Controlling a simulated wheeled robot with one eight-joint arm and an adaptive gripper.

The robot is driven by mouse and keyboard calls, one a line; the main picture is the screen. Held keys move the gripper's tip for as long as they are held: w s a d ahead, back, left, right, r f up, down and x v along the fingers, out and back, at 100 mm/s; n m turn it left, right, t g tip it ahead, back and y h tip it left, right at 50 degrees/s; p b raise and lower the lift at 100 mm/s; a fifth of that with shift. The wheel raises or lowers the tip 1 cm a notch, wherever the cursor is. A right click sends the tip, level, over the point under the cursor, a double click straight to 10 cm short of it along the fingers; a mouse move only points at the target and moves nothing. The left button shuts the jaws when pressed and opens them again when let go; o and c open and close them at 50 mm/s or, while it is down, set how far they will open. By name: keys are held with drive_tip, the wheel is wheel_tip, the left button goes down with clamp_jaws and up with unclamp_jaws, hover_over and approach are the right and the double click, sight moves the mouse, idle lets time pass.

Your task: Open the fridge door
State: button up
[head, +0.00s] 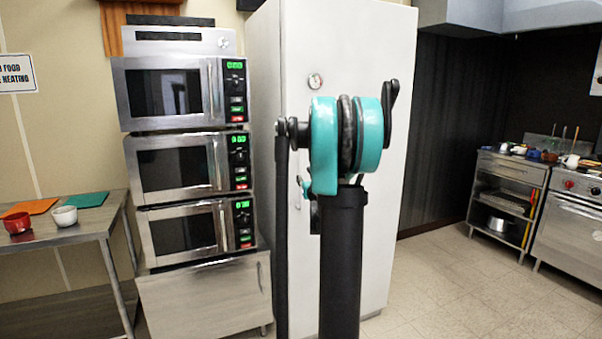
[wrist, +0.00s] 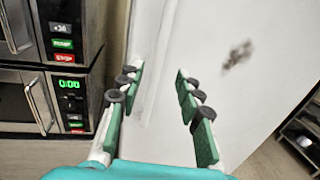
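The fridge (head: 355,40) is a tall white cabinet in the middle of the head view, with a small round dial on its front. Its door looks closed. My arm hides much of the front, and my gripper is hidden in the head view. In the wrist view the white door (wrist: 215,70) fills the middle and right. A pale upright strip that looks like the handle (wrist: 158,50) runs down between the fingers. My gripper (wrist: 158,76) is open, with its two green-padded fingers apart on either side of this strip. I cannot tell any contact.
Stacked microwaves (head: 180,165) stand left of the fridge; they also show in the wrist view (wrist: 65,95). A metal table (head: 75,215) with bowls and boards is at far left. A stove (head: 570,200) and shelf unit (head: 505,205) are at right. Floor (head: 450,280) right of the fridge is clear.

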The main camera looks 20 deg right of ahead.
sight(301, 171)
drive_tip(key=w, duration=0.3)
drive_tip(key=w+d, duration=0.1)
drive_tip(key=w, duration=0.6)
drive_tip(key=shift+d, duration=0.25)
drive_tip(key=shift+c, duration=0.6)
clamp_jaws()
